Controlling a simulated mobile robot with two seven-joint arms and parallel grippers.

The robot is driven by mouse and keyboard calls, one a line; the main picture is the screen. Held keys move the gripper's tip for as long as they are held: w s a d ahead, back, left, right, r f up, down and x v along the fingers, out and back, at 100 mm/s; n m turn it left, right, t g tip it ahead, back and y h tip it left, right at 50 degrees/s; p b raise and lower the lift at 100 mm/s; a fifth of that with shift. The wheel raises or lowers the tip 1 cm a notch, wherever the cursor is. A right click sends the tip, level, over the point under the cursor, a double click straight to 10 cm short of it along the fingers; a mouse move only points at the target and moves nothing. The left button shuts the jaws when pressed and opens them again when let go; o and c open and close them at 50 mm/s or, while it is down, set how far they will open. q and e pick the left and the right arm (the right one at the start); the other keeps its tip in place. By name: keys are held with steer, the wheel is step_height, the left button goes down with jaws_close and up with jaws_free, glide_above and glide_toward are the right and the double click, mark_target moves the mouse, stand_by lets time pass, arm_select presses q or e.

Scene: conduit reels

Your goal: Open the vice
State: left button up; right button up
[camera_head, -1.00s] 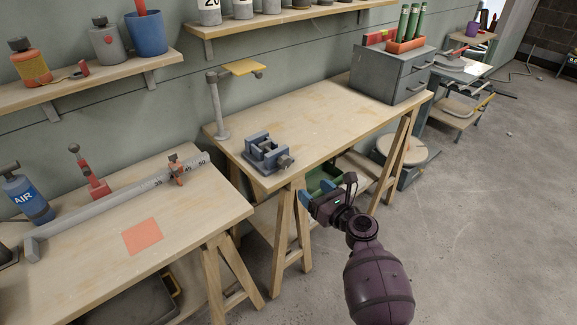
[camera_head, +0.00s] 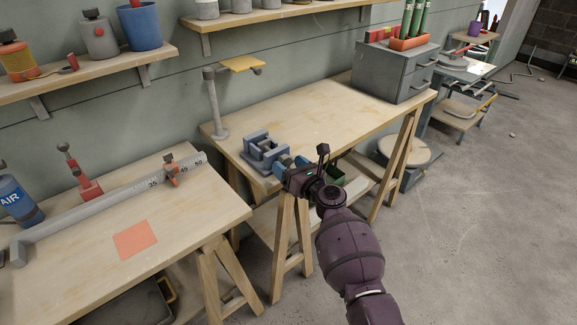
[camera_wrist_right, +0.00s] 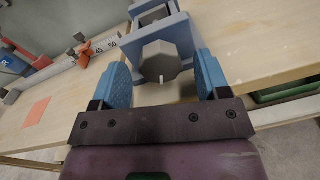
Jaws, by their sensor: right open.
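The blue-grey vice (camera_head: 262,150) stands on the near left corner of the right-hand wooden bench. Its octagonal grey knob (camera_wrist_right: 160,62) faces my right wrist camera, with a light mark at its lower edge. My right gripper (camera_head: 286,163) is at the front of the vice. In the right wrist view its two blue fingers (camera_wrist_right: 162,80) are open, one on each side of the knob. Gaps show between the fingers and the knob. The jaw opening of the vice is partly hidden behind the knob in that view. My left gripper is not in view.
A lamp-like post with a yellow plate (camera_head: 243,63) stands behind the vice. A grey drawer cabinet (camera_head: 394,72) is at the bench's far end. The left bench (camera_head: 180,222) holds a scaled rail (camera_head: 110,205) and an orange square (camera_head: 135,240). The bench middle is clear.

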steer(key=shift+w+a, duration=0.15)
steer(key=shift+w, duration=0.1)
steer(key=shift+c, duration=0.2)
steer(key=c, duration=0.9)
